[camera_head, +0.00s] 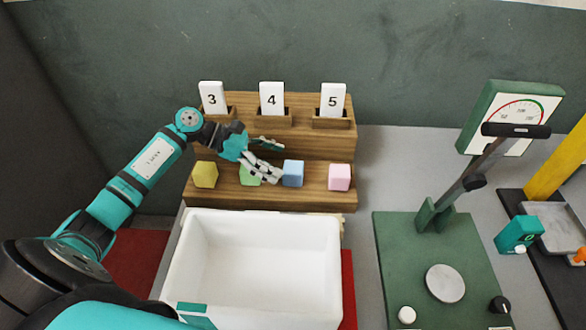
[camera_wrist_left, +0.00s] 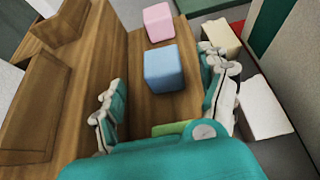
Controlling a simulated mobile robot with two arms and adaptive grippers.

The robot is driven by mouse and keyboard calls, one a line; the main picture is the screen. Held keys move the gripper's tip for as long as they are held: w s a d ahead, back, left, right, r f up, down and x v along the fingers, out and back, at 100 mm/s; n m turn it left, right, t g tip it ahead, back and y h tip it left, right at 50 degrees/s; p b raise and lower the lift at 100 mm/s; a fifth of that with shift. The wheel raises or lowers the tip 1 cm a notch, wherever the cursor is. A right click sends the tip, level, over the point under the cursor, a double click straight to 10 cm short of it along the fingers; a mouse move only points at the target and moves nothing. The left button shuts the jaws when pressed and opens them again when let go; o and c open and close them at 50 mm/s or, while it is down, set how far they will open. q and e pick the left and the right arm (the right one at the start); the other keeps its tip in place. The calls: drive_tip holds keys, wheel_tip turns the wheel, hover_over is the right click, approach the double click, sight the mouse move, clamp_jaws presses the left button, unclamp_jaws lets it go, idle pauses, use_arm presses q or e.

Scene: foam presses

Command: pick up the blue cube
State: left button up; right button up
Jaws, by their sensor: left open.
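The blue cube (camera_head: 293,173) sits on the lower step of the wooden rack (camera_head: 270,203), between the green cube (camera_head: 248,178) and the pink cube (camera_head: 339,177). My left gripper (camera_head: 279,161) is open and empty, just left of the blue cube and over the green cube, which it partly hides. In the left wrist view, the blue cube (camera_wrist_left: 163,68) lies ahead between the lines of the two spread fingers of the gripper (camera_wrist_left: 163,98). The pink cube (camera_wrist_left: 158,22) is beyond it, and an edge of the green cube (camera_wrist_left: 172,128) shows below. My right gripper is out of view.
A yellow cube (camera_head: 205,174) sits at the rack's left end. Number cards 3 (camera_head: 212,98), 4 (camera_head: 271,98) and 5 (camera_head: 333,99) stand on the upper step. A white bin (camera_head: 190,270) is in front. A green press (camera_head: 390,260) stands right.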

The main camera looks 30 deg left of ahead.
sight(289, 166)
use_arm(q)
drive_tip(key=p+x, duration=0.1)
drive_tip(key=x, duration=0.2)
drive_tip(key=shift+d+f, duration=0.2)
drive_tip(key=shift+d, duration=0.1)
drive_tip(key=c, duration=1.1)
